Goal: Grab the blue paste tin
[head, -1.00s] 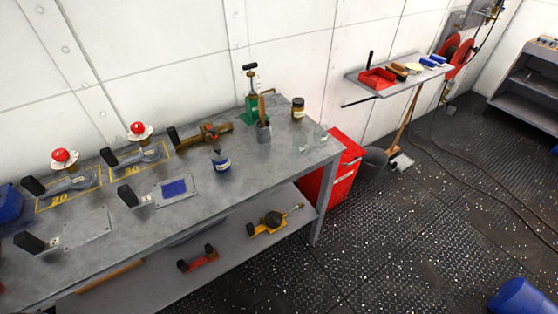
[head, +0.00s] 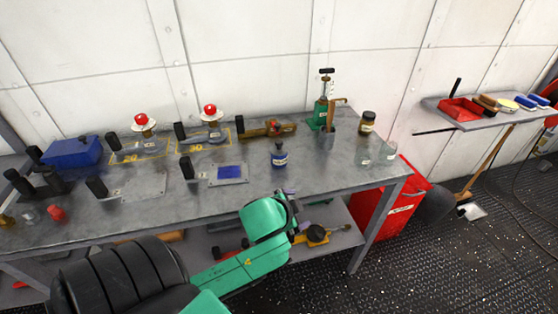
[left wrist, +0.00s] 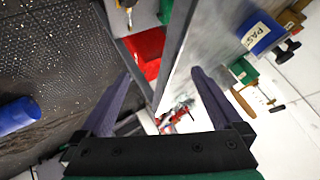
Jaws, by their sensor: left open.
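The blue paste tin (head: 279,159) stands upright on the grey bench, with a pale label and a dark top. In the left wrist view the tin (left wrist: 258,36) is at the upper right, its label partly readable, outside the space between the fingers. My left gripper (left wrist: 160,75) is open and empty, with the bench edge showing between its fingers. In the head view my green left arm reaches to the bench's front edge, nearer to me than the tin and apart from it; its fingers are mostly hidden there. My right gripper is in neither current view.
A red bin (head: 405,208) stands at the bench's right end.

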